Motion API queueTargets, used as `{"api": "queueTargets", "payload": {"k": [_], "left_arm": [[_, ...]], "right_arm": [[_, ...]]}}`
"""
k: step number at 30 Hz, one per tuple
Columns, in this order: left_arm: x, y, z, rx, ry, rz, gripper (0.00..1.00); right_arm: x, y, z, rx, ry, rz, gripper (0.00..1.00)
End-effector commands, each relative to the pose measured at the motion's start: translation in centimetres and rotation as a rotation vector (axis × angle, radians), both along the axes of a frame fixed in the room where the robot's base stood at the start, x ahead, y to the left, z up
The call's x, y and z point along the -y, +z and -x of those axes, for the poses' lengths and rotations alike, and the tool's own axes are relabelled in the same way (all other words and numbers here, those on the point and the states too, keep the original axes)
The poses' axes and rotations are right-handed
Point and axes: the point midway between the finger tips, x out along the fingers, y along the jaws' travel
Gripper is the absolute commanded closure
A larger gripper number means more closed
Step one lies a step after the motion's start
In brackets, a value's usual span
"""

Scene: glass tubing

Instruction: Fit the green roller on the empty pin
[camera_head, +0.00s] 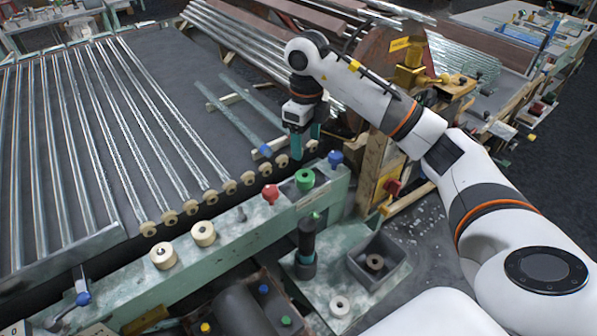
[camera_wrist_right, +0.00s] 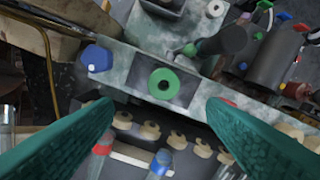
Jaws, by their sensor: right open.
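The green roller (camera_head: 305,179) lies on a dark patch on top of the pale green beam (camera_head: 228,240), between a red knob and a blue knob. It shows hole up in the right wrist view (camera_wrist_right: 163,83). A small grey stub (camera_head: 241,213), which looks like the empty pin, stands on the beam left of the red knob, with cream rollers (camera_head: 203,233) farther left. My right gripper (camera_head: 304,133) is open and empty, pointing down above and behind the green roller. In the wrist view its teal fingers (camera_wrist_right: 160,104) spread to either side, apart from the roller. My left gripper is out of view.
The red knob (camera_head: 270,193) and blue knob (camera_head: 335,158) flank the green roller closely. A dark upright cylinder (camera_head: 307,240) and a grey box (camera_head: 378,262) stand in front of the beam. Glass tubes on small rollers lie behind it. A wooden post stands at right.

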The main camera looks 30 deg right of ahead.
Motion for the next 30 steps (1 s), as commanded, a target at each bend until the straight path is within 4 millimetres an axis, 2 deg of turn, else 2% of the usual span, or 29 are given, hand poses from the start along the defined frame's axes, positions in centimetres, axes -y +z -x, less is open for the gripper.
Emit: {"api": "queueTargets", "payload": {"k": [1,6,14,21,25,30], "left_arm": [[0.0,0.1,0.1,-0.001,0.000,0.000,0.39],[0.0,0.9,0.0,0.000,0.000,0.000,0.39],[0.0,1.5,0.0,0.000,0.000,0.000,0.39],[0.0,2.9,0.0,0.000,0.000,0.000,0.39],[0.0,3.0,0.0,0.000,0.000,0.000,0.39],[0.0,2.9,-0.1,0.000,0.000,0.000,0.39]], "right_arm": [[-0.1,-1.1,0.1,-0.006,0.001,0.000,0.34],[-0.1,-3.8,0.1,-0.005,0.001,-0.002,0.34],[-0.2,-5.9,0.1,-0.001,0.003,-0.003,0.34],[-0.4,-9.4,0.1,-0.003,0.002,-0.003,0.34],[-0.4,-10.4,0.1,0.000,0.001,-0.001,0.34],[-0.4,-10.6,0.1,0.001,0.002,-0.002,0.34]]}}
